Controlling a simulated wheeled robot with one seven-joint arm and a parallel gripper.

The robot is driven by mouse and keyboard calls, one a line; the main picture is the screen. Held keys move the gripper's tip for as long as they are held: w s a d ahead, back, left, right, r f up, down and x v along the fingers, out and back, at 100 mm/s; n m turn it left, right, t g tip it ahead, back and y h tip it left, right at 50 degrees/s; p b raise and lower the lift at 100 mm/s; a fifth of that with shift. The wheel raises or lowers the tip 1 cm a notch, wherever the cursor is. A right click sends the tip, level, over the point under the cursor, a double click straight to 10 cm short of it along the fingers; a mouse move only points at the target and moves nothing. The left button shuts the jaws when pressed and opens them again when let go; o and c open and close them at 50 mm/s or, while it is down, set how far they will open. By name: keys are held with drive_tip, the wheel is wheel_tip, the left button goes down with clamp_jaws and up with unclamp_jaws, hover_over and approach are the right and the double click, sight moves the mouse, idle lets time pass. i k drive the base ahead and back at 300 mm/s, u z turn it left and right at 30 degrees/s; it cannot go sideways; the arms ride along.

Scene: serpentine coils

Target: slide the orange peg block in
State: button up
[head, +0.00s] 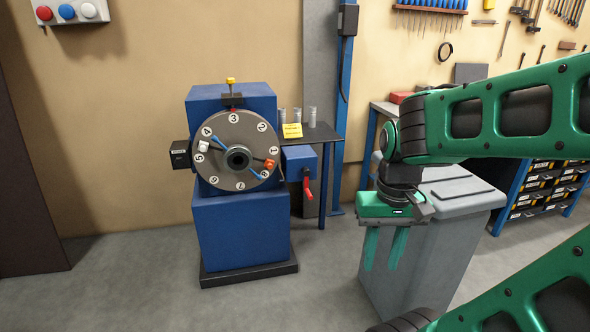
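The small orange peg block (269,163) sits on the lower right part of the round grey numbered disc (231,122). The disc is on the front of a blue machine (240,225). A blue piece runs from the dark central hub (237,158) toward the orange block. It is too small to tell how far in the block sits. My gripper (382,267) hangs to the right of the machine, well apart from the block. Its two green fingers point down with a gap between them, and nothing shows in it.
A white block (203,146) sits on the disc's left. A black box (180,154) juts out at the machine's left. A blue box with a red handle (308,188) and a small shelf (322,133) stand at its right. A grey bin (430,250) stands behind my gripper.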

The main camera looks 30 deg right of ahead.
sight(269, 163)
drive_tip(key=z, duration=0.1)
drive_tip(key=i, duration=1)
drive_tip(key=u, duration=0.05)
